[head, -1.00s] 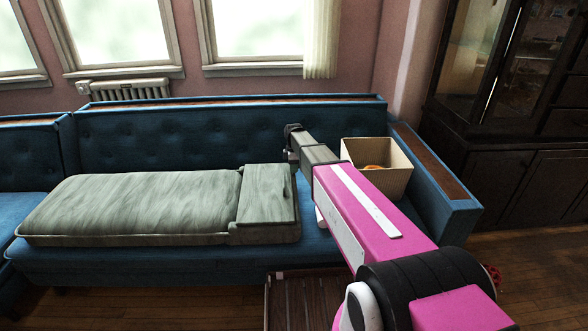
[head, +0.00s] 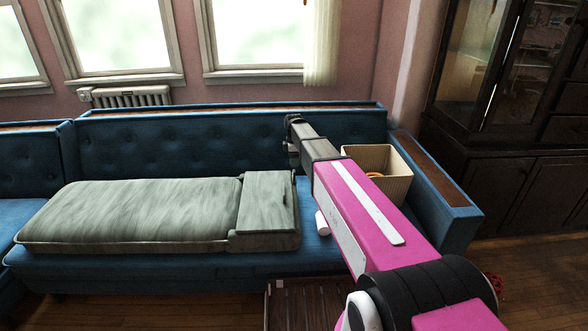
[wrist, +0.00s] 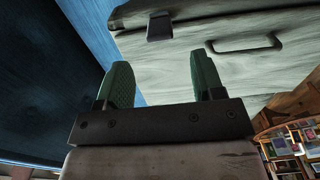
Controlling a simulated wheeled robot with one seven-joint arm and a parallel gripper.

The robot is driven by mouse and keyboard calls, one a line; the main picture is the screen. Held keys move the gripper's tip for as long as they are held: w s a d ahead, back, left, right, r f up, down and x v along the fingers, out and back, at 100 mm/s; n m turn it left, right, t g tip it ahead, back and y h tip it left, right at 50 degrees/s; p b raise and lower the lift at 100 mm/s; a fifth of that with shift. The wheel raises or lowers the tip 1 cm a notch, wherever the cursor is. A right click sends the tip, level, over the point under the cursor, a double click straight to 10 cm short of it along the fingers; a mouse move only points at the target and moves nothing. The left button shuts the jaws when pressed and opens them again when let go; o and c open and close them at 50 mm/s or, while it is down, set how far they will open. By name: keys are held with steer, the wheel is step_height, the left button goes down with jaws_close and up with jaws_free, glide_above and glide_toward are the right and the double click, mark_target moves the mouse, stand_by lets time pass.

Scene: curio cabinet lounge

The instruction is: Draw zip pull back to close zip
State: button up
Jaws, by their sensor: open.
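A long grey-green padded case (head: 135,213) lies flat on the blue sofa, with a boxier grey-green section (head: 266,203) at its right end. In the wrist view, the face of this case (wrist: 190,75) fills the upper right. It bears a dark square tab (wrist: 160,26) and a dark loop-shaped pull or handle (wrist: 246,43); I cannot tell which is the zip pull. My gripper (wrist: 164,82) has its two green fingers apart with nothing between them. It is apart from the tab and the loop. In the head view, my arm hides most of the gripper.
The blue sofa (head: 225,137) has a backrest behind the case and an armrest at right. A cream bin (head: 392,178) with something orange inside stands on the seat beside my arm. A slatted table (head: 290,305) is in front. A dark cabinet (head: 520,175) stands at right.

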steer(key=shift+r, duration=1.45)
steer(key=shift+s, duration=0.1)
steer(key=s+d+f+m, duration=0.3)
steer(key=s+m, duration=0.3)
steer(key=s, duration=0.4)
steer(key=s+d+f+m, duration=0.4)
steer(key=s+d+m, duration=0.1)
steer(key=s, duration=0.6)
steer(key=s+d+f+m, duration=0.4)
steer(key=s+m, duration=0.3)
steer(key=s, duration=0.4)
steer(key=shift+d, duration=0.2)
steer(key=shift+d, duration=0.1)
